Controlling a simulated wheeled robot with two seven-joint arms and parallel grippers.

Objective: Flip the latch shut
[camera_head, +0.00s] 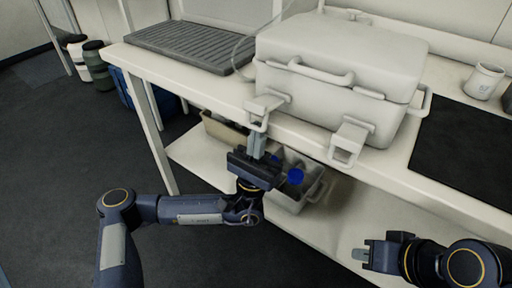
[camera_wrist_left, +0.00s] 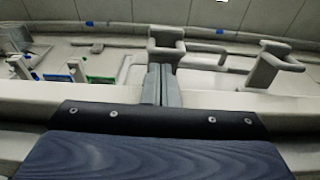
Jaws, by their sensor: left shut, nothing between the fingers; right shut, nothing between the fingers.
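A pale closed box (camera_head: 335,60) with a lid and front handle stands on the bench. Its left latch (camera_head: 266,104) and right latch (camera_head: 350,140) stick out at its front, over the bench edge. I cannot tell for sure whether either is fastened. My left gripper (camera_head: 257,140) is shut and empty, fingers pointing up just below the left latch. In the left wrist view, the shut fingers (camera_wrist_left: 161,84) reach up to a square-looped latch (camera_wrist_left: 166,46); contact is unclear. My right gripper (camera_head: 362,254) is shut and empty at the lower right, away from the box.
The white bench (camera_head: 450,190) has a ribbed grey tray (camera_head: 185,45) at left, and a dark mat (camera_head: 468,150) and white mug (camera_head: 484,80) at right. A beige bin (camera_head: 222,130) and grey bin (camera_head: 290,203) sit on the lower shelf near my left gripper.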

